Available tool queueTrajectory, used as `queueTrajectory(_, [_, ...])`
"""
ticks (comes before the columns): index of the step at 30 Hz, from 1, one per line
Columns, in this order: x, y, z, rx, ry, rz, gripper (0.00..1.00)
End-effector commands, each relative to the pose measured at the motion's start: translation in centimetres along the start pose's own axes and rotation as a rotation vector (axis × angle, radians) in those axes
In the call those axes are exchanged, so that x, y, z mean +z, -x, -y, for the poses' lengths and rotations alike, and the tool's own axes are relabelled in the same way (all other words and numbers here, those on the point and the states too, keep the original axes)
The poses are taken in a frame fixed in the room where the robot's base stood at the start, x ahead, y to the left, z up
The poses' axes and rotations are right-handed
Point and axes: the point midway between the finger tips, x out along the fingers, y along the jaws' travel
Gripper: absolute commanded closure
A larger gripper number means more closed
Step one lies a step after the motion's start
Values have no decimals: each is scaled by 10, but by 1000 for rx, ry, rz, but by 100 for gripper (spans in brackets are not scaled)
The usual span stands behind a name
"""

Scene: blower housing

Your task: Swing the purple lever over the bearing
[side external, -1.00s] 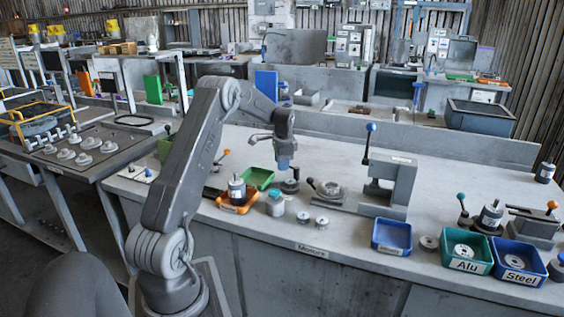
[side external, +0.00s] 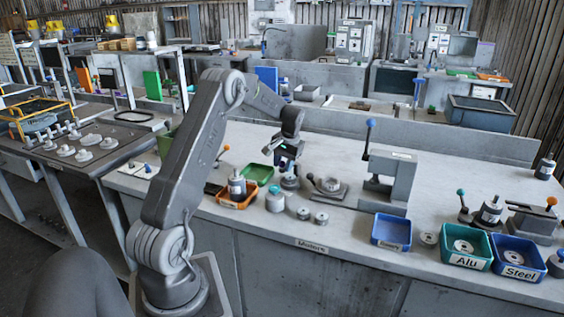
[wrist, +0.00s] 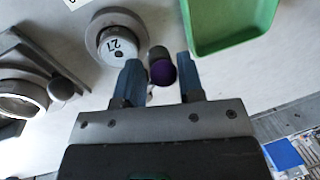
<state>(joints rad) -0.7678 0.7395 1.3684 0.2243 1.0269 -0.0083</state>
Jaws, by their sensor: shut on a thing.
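A grey shaft end shows just beyond the knob. The round grey part marked 27 (wrist: 118,46), on a wider round base, stands just left of the knob; I cannot tell whether it is the bearing. The lever is not over this part. In the side view my gripper (side external: 285,157) is low above the bench, close to a round grey fixture (side external: 290,181); the lever is too small there to make out.
A green tray (wrist: 190,30) lies right of the knob in the wrist view. A clamp fixture with a ring (wrist: 22,98) is at the left. In the side view, an orange tray (side external: 239,201) holds a motor, and a tall grey press (side external: 390,178) stands farther right.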

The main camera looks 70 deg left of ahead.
Motion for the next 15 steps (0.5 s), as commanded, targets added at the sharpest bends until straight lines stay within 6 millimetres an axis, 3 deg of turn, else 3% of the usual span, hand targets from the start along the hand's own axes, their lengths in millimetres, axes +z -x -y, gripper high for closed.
queueTrajectory(15, [4,7,-20,1,468,75,89])
